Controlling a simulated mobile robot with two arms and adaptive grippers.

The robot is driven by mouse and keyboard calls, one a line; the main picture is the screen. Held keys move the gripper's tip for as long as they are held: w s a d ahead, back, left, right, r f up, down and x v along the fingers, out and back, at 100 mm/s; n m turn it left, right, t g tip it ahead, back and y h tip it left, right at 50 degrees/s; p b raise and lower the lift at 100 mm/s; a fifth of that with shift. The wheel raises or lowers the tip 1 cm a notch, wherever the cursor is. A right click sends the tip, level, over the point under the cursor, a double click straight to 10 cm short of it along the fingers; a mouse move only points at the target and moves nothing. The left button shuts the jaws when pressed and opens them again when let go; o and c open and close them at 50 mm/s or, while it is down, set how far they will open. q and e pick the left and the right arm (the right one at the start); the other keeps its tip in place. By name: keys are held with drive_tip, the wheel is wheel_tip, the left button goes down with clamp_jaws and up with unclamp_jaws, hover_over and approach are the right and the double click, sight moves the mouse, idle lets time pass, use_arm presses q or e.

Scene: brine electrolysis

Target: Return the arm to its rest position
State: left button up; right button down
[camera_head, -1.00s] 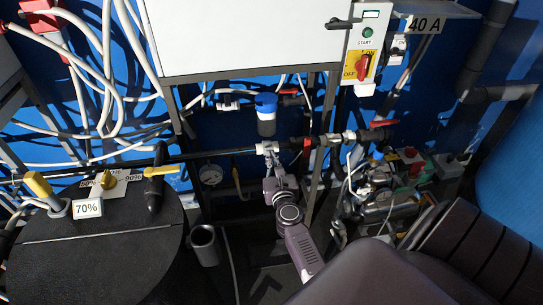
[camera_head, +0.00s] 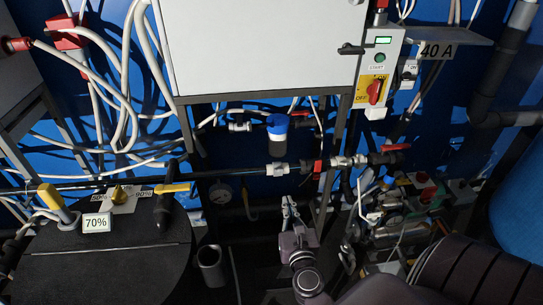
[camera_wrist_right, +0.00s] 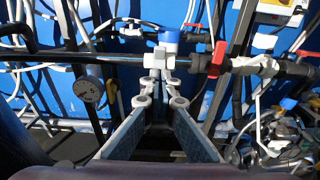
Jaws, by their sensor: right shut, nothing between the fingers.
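My right gripper (camera_head: 289,204) is in the lower middle of the head view, below the black pipe (camera_head: 230,172) and its white fitting (camera_head: 277,169). Its fingers are close together with nothing between them, and it is apart from the pipe. In the right wrist view the fingertips (camera_wrist_right: 159,82) show just under the white fitting (camera_wrist_right: 160,60). My left gripper is in neither current view.
A blue-capped filter (camera_head: 278,133) and a red-handled valve (camera_head: 392,148) are on the pipework above my right gripper. A black tank (camera_head: 105,262) with a 70% label stands at left, a grey tube (camera_head: 210,264) beside it. Pumps and hoses (camera_head: 405,215) crowd the right.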

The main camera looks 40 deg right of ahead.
drive_tip(key=shift+s+a, duration=0.1)
drive_tip(key=shift+s, duration=0.05)
drive_tip(key=a+f+n+g+y, duration=0.1)
drive_tip(key=a+f+n+y, duration=0.1)
drive_tip(key=a+f+n, duration=0.5)
drive_tip(key=a+f+n+y, duration=0.25)
drive_tip(key=f+n, duration=0.25)
drive_tip(key=f, duration=0.3)
drive_tip(key=s+a+f+n+g+y, duration=0.2)
drive_tip(key=s+a+f+n+g, duration=0.15)
drive_tip(key=s+f+n, duration=0.4)
drive_tip(key=s+a+f+n+g+y, duration=0.2)
drive_tip(key=s+a+f+n, duration=0.45)
drive_tip(key=f, duration=0.65)
drive_tip(key=s+d+f+n+g, duration=0.1)
drive_tip(key=s+f+n+g, duration=0.1)
drive_tip(key=s+f+n, duration=0.2)
drive_tip(key=s+d+f+n+g, duration=0.2)
drive_tip(key=s+f+n, duration=0.3)
drive_tip(key=s, duration=0.8)
drive_tip(key=s+d+f+n+g, duration=0.2)
drive_tip(key=s+f+n+g, duration=0.1)
drive_tip(key=s+n, duration=0.5)
drive_tip(key=shift+s+f+n+b, duration=0.2)
drive_tip(key=shift+f+n+b, duration=0.15)
drive_tip(key=shift+f+n, duration=0.35)
drive_tip(key=c, duration=2.7)
unclamp_jaws()
drive_tip(key=shift+c, duration=0.2)
